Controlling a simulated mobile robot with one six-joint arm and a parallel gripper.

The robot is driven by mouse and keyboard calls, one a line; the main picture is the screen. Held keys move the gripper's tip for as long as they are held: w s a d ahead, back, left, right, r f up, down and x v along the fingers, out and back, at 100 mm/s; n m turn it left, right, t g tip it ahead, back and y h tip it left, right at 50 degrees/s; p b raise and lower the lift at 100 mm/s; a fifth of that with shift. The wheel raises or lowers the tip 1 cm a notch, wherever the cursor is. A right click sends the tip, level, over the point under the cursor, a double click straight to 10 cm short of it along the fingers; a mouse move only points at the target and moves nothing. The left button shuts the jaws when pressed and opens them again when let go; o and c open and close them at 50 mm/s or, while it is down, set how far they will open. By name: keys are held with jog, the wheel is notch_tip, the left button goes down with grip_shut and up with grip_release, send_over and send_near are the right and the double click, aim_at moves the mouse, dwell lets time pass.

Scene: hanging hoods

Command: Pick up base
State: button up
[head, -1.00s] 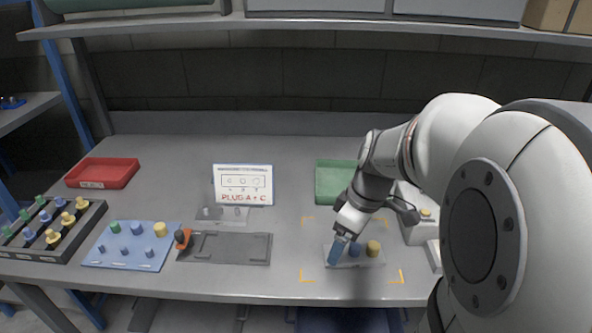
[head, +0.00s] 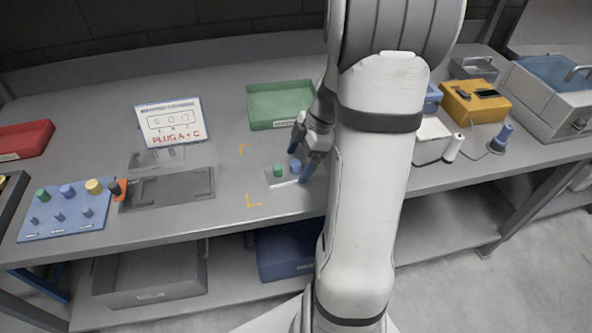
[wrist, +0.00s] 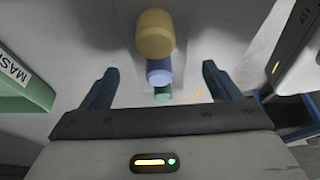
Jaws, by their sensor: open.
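The base is a small light grey plate (head: 283,183) on the table, inside yellow corner marks. A green plug (head: 278,170) and a blue plug (head: 295,166) stand on it; its right end is hidden by my gripper in the head view. In the wrist view, a yellow plug (wrist: 155,33), the blue plug (wrist: 159,71) and the green plug (wrist: 162,95) stand in a row. My gripper (head: 303,155) is open and empty, with blue fingertips at the base's right end. In the wrist view my gripper's fingers (wrist: 160,85) lie either side of the row; their height above the plate is unclear.
A green tray (head: 282,105) lies behind the base, and a sign (head: 170,122) stands left. A grey fixture plate (head: 168,190) and a blue plug board (head: 65,210) lie further left. A white box (head: 432,140) and yellow case (head: 475,103) stand right.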

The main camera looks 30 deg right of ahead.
jog(key=shift+x, duration=1.2)
jog(key=shift+w, duration=0.1)
jog(key=c, duration=1.4)
